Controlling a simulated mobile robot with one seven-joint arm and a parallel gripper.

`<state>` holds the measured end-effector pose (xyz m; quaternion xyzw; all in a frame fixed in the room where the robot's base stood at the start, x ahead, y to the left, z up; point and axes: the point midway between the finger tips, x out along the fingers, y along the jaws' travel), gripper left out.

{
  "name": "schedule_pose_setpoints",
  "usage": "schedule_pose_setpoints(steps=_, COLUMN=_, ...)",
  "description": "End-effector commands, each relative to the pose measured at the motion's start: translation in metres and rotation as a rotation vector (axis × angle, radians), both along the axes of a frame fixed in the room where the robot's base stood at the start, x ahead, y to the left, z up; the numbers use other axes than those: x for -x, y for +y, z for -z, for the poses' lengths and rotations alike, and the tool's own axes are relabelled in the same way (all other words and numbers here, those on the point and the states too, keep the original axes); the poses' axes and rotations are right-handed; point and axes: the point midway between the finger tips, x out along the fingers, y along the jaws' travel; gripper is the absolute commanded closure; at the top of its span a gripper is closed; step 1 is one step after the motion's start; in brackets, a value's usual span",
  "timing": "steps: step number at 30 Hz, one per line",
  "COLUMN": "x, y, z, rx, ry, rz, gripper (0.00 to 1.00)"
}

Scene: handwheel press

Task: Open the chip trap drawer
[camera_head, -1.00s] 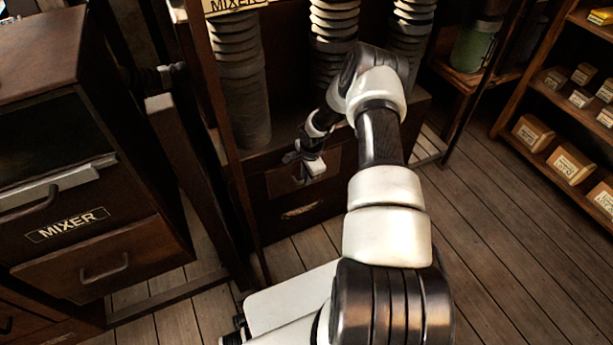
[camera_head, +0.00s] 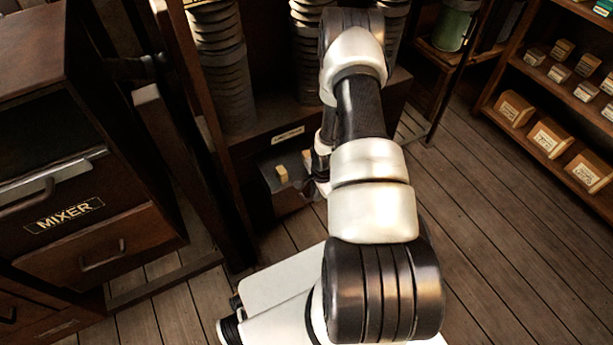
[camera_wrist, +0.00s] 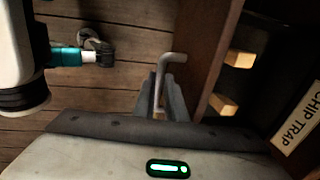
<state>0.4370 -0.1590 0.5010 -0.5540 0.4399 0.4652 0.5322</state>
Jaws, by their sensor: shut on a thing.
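The chip trap drawer (camera_head: 291,200) stands pulled out from the base of the press cabinet, its inside showing from above in the head view. Its front panel (camera_wrist: 207,50) shows in the wrist view, with a bent metal handle (camera_wrist: 172,58) on its outer face. My gripper (camera_wrist: 165,100) is shut on this handle. In the head view my gripper is mostly hidden behind my arm. Small yellowish blocks (camera_wrist: 238,58) lie inside the drawer; one also shows in the head view (camera_head: 281,173). The CHIP TRAP label (camera_wrist: 303,118) is on the cabinet above the drawer.
A cabinet labelled MIXER (camera_head: 64,214) with its own handled drawer stands at the left. Shelves with small boxes (camera_head: 549,137) stand at the right. Stacked dark ribbed columns (camera_head: 222,70) rise behind the drawer. Wooden floor (camera_head: 450,250) is open at the right.

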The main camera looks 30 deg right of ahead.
Motion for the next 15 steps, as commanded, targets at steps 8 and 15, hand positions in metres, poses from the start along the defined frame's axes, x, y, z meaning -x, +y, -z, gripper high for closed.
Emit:
schedule_pose_setpoints(steps=8, x=0.046, y=-0.001, z=-0.001, rx=-0.002, ry=0.001, rz=0.001, gripper=1.0)
schedule_pose_setpoints(steps=15, x=0.06, y=-0.001, z=0.0, rx=-0.002, ry=0.0, rz=0.0, gripper=1.0)
